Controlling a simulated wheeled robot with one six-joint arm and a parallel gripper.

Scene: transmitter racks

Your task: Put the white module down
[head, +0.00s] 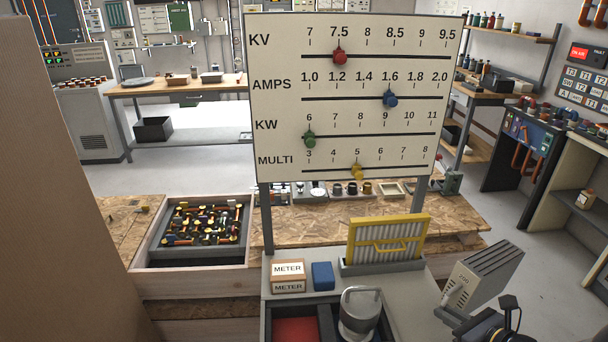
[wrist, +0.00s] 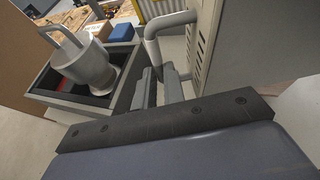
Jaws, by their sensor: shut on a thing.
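The white module (head: 487,275) is a pale, slotted box in the lower right of the head view, held tilted in the air. My gripper (head: 452,312) is at its left end, shut on the module's handle. In the wrist view the module (wrist: 203,45) fills the upper right, with its grey bar handle (wrist: 168,22) towards my gripper (wrist: 163,82). My arm hides part of the module's lower end in the head view. What lies directly beneath it is not clear.
Left of the module stand a metal canister (head: 359,315) in a dark-lined tray, a yellow-framed filter (head: 388,240), a blue block (head: 322,275) and a METER box (head: 288,277). A slider board (head: 350,95) rises behind. Clear floor (head: 545,285) shows right of the module.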

